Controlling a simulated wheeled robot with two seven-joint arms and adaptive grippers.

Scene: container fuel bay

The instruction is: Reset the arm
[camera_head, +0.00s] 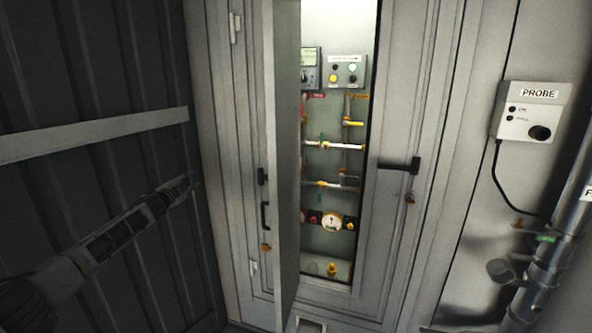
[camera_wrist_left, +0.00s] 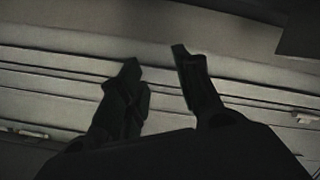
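My left arm (camera_head: 115,235) reaches in from the left of the head view, in front of the dark ribbed wall. Its gripper (camera_head: 192,184) is at the arm's far end, left of the cabinet and apart from it. In the left wrist view the two dark fingers of my left gripper (camera_wrist_left: 157,68) stand apart with nothing between them. Pale cabinet panels with long seams show behind the fingers. My right arm and gripper are not in view.
A grey cabinet (camera_head: 405,110) stands ahead with its narrow door (camera_head: 286,150) swung outward. Inside are pipes, valves, a gauge (camera_head: 332,221) and a switch panel (camera_head: 345,71). A probe box (camera_head: 531,112) with a cable and a large pipe (camera_head: 560,240) are at right.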

